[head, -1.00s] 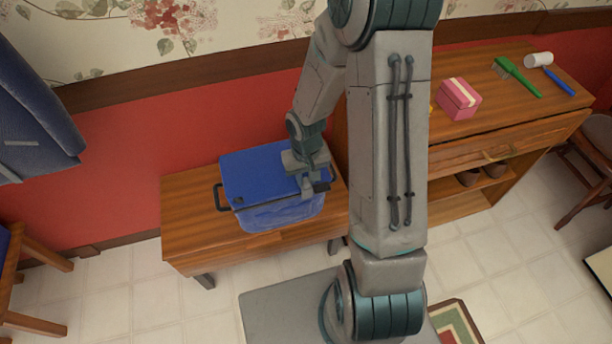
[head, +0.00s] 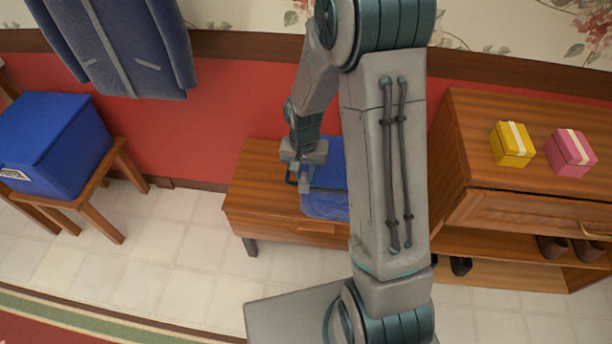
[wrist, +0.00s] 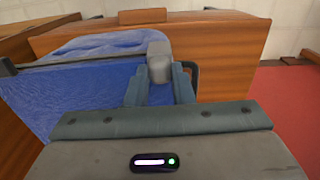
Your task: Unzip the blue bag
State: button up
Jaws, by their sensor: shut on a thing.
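The blue bag (head: 325,206) sits on a low wooden bench, its right part hidden behind my arm in the head view. The wrist view shows its blue top (wrist: 70,95) and crinkled, lighter front side (wrist: 110,43), with a dark seam between them. My gripper (head: 304,190) is at the bag's left front corner. In the wrist view my gripper (wrist: 159,85) has its two fingers closed around a small grey block at the end of the seam, apparently the zipper pull (wrist: 159,62). A dark handle (wrist: 193,72) is just beside the fingers. I cannot tell how far the seam is parted.
The wooden bench (head: 255,205) stands against the red wall. A blue box (head: 50,145) rests on a wooden stool at left, below a hanging blue garment (head: 125,45). A cabinet (head: 465,140) at right bears yellow (head: 512,147) and pink (head: 570,155) boxes. Tiled floor is clear at left.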

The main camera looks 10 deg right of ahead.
jog(key=shift+w+a, duration=0.2)
jog(key=shift+a, duration=0.15)
jog(key=o, duration=0.9)
jog(key=shift+a, duration=0.1)
notch_tip(320, 180, up, 14)
jog(key=p, duration=0.1)
